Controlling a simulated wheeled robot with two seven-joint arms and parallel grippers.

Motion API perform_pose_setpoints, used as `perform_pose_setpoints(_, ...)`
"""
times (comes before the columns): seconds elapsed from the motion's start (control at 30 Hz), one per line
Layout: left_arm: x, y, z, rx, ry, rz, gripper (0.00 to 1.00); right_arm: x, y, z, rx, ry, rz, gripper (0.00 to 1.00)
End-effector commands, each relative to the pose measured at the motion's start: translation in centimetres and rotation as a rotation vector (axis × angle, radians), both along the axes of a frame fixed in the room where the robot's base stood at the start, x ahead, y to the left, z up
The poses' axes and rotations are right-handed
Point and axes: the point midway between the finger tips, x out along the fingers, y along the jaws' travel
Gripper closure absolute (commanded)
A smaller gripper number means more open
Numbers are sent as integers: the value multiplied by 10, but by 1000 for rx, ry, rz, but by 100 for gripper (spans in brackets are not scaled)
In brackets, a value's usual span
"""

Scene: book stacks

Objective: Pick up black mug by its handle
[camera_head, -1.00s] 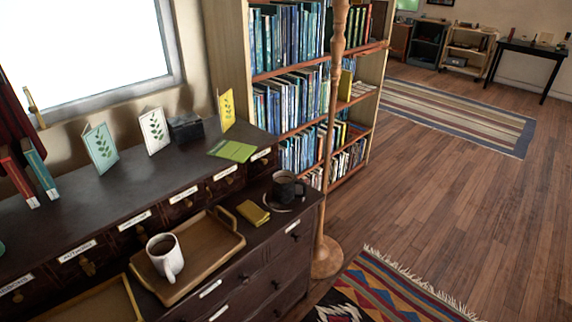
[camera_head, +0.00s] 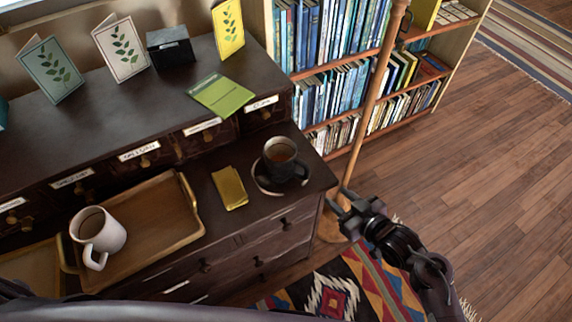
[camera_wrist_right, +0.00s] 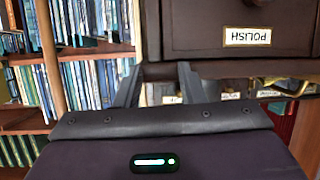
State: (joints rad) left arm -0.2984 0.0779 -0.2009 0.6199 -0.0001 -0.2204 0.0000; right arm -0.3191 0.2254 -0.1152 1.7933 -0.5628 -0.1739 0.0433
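The black mug (camera_head: 281,158) stands upright on a dark saucer (camera_head: 262,186) near the right end of the dark drawer cabinet in the head view. It holds a brown drink, and its handle (camera_head: 302,172) points right, toward the front edge. My right gripper (camera_head: 340,205) is open and empty, right of the cabinet's corner and apart from the mug. In the right wrist view its two fingers (camera_wrist_right: 160,85) are apart with nothing held, facing drawer fronts; the mug is not visible there. My left gripper is not in view.
A wooden tray (camera_head: 150,250) holds a white mug (camera_head: 97,236) at left. A green booklet (camera_head: 221,95) lies on the upper shelf. A wooden pole (camera_head: 372,105) stands behind my right gripper, before the bookcase (camera_head: 340,95).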

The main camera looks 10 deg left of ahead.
Motion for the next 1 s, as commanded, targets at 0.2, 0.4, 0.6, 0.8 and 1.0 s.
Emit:
perform_pose_setpoints(0.2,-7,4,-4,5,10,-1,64,-3,21,42,121,-144,136,64)
perform_pose_setpoints(0.4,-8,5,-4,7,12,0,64,-9,26,49,247,-197,206,64)
perform_pose_setpoints(0.6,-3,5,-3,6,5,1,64,-8,33,54,310,-221,234,64)
perform_pose_setpoints(0.8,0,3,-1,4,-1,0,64,6,52,54,310,-220,234,64)
perform_pose_setpoints(1.0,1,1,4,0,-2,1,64,23,76,53,311,-220,234,64)
